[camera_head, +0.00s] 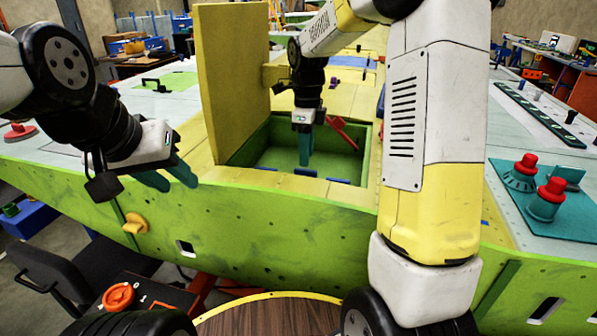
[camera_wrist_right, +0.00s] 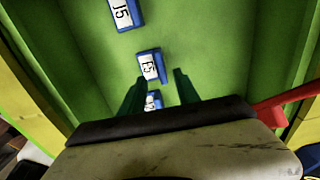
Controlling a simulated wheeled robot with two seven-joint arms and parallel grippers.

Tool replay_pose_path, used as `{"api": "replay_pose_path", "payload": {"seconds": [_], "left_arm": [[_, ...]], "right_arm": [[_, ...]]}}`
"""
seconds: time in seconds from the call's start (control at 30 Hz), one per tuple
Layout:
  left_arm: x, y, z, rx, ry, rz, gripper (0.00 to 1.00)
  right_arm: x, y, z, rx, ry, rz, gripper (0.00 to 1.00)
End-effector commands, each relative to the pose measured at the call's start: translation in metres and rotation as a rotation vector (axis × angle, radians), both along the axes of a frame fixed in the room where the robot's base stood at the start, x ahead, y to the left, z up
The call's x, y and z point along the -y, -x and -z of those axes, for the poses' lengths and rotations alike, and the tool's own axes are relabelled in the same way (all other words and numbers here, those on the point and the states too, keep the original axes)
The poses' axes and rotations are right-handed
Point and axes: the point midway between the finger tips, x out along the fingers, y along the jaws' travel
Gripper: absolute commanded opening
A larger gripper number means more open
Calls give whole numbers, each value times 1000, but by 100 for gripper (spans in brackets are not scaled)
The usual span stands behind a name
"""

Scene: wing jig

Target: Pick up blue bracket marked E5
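The blue bracket marked E5 (camera_wrist_right: 150,66) lies on the green floor of a recessed box, with its white label facing up in the right wrist view. My right gripper (camera_wrist_right: 160,88) is open and empty, its fingers pointing down into the box. E5 appears just ahead of and between the fingertips, and contact cannot be told. In the head view my right gripper (camera_head: 305,158) reaches inside the green box (camera_head: 243,155). My left gripper (camera_head: 170,180) is open and empty over the green panel's near edge at left. E5's label cannot be read in the head view.
Blue bracket J5 (camera_wrist_right: 124,13) lies beyond E5. Another blue bracket (camera_wrist_right: 153,100) sits nearer, partly hidden by a finger. A red part (camera_head: 342,132) leans at the box's right side. A yellow upright panel (camera_head: 232,80) stands left of the box. Box walls surround my right gripper.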

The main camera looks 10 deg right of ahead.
Motion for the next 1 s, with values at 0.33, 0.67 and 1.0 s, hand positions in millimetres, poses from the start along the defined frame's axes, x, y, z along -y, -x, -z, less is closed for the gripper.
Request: {"api": "replay_pose_path", "payload": {"seconds": [0.33, 0.67, 1.0], "left_arm": [[0, 0, 0, 0, 0, 0, 36], [0, 0, 0, 0, 0, 0, 36], [0, 0, 0, 0, 0, 0, 36]], "right_arm": [[-1, -3, 48, -3, 0, -3, 38], [-1, -3, 64, 1, -1, -2, 38], [-1, -3, 63, 1, -1, -3, 0]]}}
